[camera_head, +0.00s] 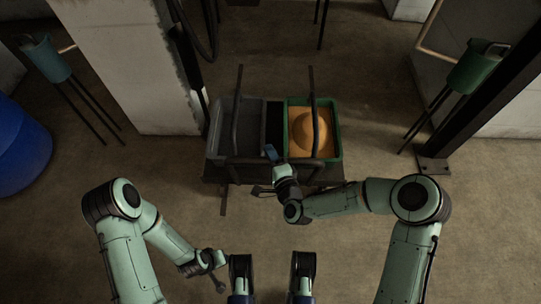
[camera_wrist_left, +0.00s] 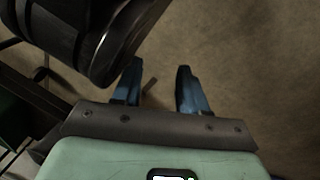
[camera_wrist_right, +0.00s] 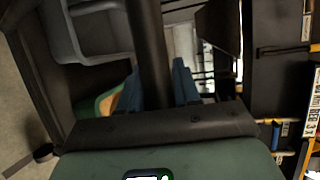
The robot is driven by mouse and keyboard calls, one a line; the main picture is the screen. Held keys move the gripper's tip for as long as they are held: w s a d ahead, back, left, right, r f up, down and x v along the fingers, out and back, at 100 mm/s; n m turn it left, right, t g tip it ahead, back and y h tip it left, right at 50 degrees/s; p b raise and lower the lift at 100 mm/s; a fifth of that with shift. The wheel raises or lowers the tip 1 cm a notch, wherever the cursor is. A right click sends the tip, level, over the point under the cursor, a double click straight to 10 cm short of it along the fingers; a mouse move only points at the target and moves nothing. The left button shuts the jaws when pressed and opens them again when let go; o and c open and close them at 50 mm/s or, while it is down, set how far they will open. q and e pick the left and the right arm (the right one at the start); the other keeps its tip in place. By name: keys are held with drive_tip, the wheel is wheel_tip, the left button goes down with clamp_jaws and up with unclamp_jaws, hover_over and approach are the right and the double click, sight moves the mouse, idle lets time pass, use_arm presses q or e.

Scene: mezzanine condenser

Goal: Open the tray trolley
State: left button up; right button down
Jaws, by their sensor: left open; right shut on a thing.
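The tray trolley (camera_head: 222,177) stands ahead of me with a dark frame and upright dark bars. It carries a grey tray (camera_head: 213,146) on the left and a green tray (camera_head: 337,140) on the right. My right gripper (camera_head: 271,154) is at the trolley's near side, between the two trays. In the right wrist view its blue fingers are shut on a dark trolley bar (camera_wrist_right: 150,50); the fingertips are partly hidden behind it. My left gripper (camera_wrist_left: 158,82) is open and empty over bare floor, low and left of centre in the head view, apart from the trolley.
An orange hat-shaped thing (camera_head: 309,131) lies in the green tray. A pale wall block (camera_head: 130,60) stands close behind left, and a dark post (camera_head: 470,110) at right. A blue barrel (camera_head: 18,150) is far left. Floor before the trolley is free.

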drive_tip(key=c, duration=0.9)
unclamp_jaws()
use_arm(q)
drive_tip(key=shift+t, duration=0.6)
drive_tip(key=w+r+p, duration=0.1)
drive_tip(key=r, duration=0.1)
drive_tip(key=w+d+r+p, duration=0.1)
drive_tip(key=w+r, duration=0.1)
drive_tip(key=shift+r+p, duration=0.25)
drive_tip(key=shift+p, duration=0.1)
use_arm(e)
drive_tip(key=v, duration=1.3)
drive_tip(key=shift+s+d, duration=0.15)
use_arm(q)
drive_tip(key=shift+w, duration=0.1)
